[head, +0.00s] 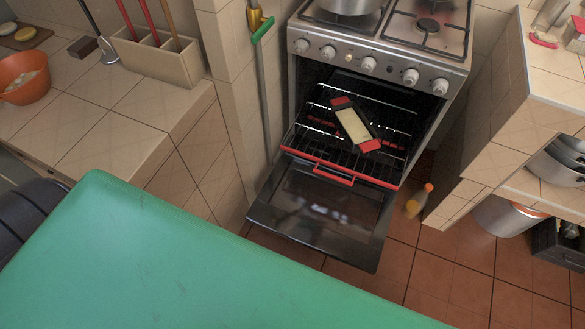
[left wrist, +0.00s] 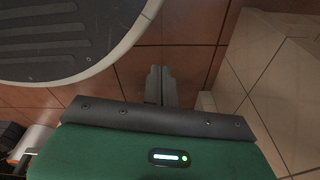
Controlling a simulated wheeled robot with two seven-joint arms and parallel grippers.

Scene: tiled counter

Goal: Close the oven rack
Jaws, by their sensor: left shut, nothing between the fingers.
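The oven door (head: 320,205) is open and hangs down in front of the oven in the head view. The oven rack (head: 325,130), with a red front edge and red handle (head: 333,176), is pulled out partway from the cavity over the door. A pan with red ends and a pale inside (head: 353,125) rests on the rack. My left gripper (left wrist: 160,72) shows in the left wrist view, shut and empty, above the tiled floor. It is not in the head view and is apart from the rack. My right gripper is not in view.
The stove top (head: 385,25) holds a pot. Tiled counters stand left (head: 110,110) and right (head: 500,120) of the oven. A bottle with an orange cap (head: 419,201) is on the floor right of the door. A bucket (head: 505,215) stands further right.

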